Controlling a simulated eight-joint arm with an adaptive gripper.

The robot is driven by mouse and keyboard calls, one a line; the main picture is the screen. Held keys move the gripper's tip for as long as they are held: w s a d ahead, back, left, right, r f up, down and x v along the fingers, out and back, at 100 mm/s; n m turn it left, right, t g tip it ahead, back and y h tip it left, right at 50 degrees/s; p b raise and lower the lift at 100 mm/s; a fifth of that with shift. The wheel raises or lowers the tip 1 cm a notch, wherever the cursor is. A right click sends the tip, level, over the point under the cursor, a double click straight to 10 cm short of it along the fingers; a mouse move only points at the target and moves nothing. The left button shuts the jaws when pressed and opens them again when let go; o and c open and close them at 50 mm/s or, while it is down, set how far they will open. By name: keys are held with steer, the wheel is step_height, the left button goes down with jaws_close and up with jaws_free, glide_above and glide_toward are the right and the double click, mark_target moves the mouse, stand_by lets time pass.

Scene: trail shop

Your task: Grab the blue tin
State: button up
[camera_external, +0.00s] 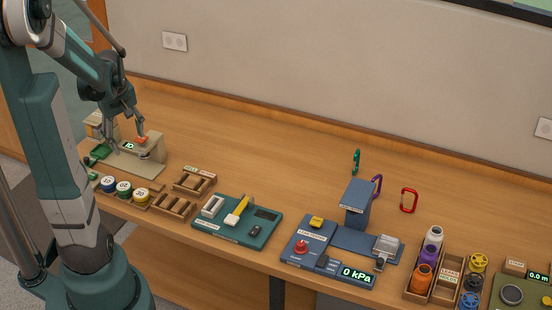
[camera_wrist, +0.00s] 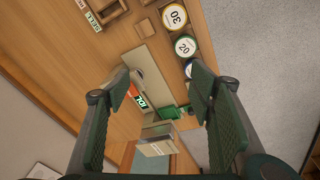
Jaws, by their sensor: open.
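The blue tin (camera_external: 107,184) stands at the left end of a row of three round tins on a wooden holder near the table's front left. In the wrist view the blue tin (camera_wrist: 189,70) is partly hidden behind a finger. The green tin (camera_external: 124,188), marked 20, is beside it, and the yellow tin (camera_external: 141,194), marked 30, is at the row's right end. My gripper (camera_external: 125,142) is open and empty over a beige device behind the tins. In the wrist view, my gripper (camera_wrist: 160,80) shows its two fingers wide apart, with the tins toward the right finger.
The beige device (camera_external: 140,167) has a small lit display and lies just behind the tins. Wooden racks (camera_external: 172,207) stand to their right, then a teal board (camera_external: 225,232) and a blue pressure station (camera_external: 315,250). The table's back middle is clear.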

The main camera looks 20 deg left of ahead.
mark_target(107, 180)
steer(key=s+a+f+n, duration=0.1)
steer(key=a+f, duration=0.2)
steer(key=s+a+f+n+g+b, duration=0.1)
steer(key=a+f+n, duration=0.1)
steer(key=a+f, duration=0.2)
steer(key=s+a+f+n+g+h, duration=0.1)
steer(key=a+f+n, duration=0.1)
steer(key=a+f, duration=0.2)
steer(key=shift+s, duration=0.15)
steer(key=shift+f, duration=1.25)
steer(key=shift+d+f+b, duration=0.1)
steer(key=shift+f+b, duration=0.4)
steer(key=shift+f, duration=2.1)
steer(key=c, duration=1)
